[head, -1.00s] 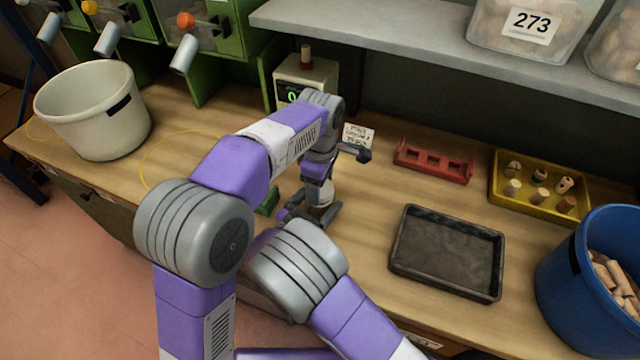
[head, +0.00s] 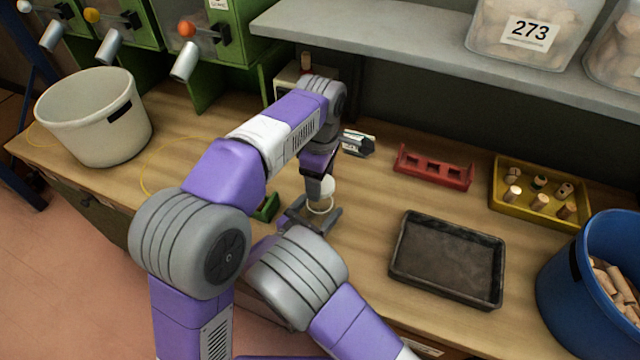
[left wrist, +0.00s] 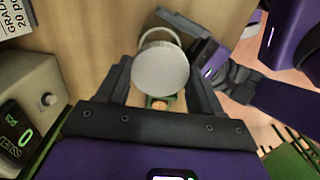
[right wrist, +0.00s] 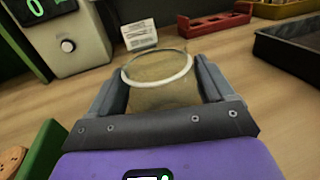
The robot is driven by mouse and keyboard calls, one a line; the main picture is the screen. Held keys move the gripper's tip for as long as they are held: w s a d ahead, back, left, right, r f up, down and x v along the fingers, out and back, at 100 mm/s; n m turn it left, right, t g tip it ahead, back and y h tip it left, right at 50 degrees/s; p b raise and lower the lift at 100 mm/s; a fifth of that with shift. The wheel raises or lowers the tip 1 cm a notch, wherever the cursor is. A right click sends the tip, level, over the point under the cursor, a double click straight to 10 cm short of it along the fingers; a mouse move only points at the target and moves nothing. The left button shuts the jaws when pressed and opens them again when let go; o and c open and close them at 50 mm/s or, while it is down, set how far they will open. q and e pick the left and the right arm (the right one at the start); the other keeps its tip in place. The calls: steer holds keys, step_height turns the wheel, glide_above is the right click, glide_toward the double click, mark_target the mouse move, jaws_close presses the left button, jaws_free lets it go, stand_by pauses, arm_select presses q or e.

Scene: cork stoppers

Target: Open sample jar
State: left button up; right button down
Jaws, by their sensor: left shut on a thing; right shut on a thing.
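The sample jar (right wrist: 160,95) is a clear vessel with a pale rim, upright at the bench. My right gripper (right wrist: 158,82) is shut on it, one finger on each side. The white round lid (left wrist: 160,68) is between the fingers of my left gripper (left wrist: 161,82), which is shut on it. In the head view the lid (head: 327,187) is above the jar's ring-shaped rim (head: 320,206), and the rim looks open. In the left wrist view the lid hides part of the jar. My left arm hides part of the hand in the head view.
A scale (right wrist: 68,35) stands behind the jar, with a label card (right wrist: 139,34) beside it. A red rack (head: 433,167), a black tray (head: 447,293), a yellow tray (head: 497,190) and a blue bin (head: 575,290) are to the right. A white bucket (head: 95,120) is at left.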

jaws_free()
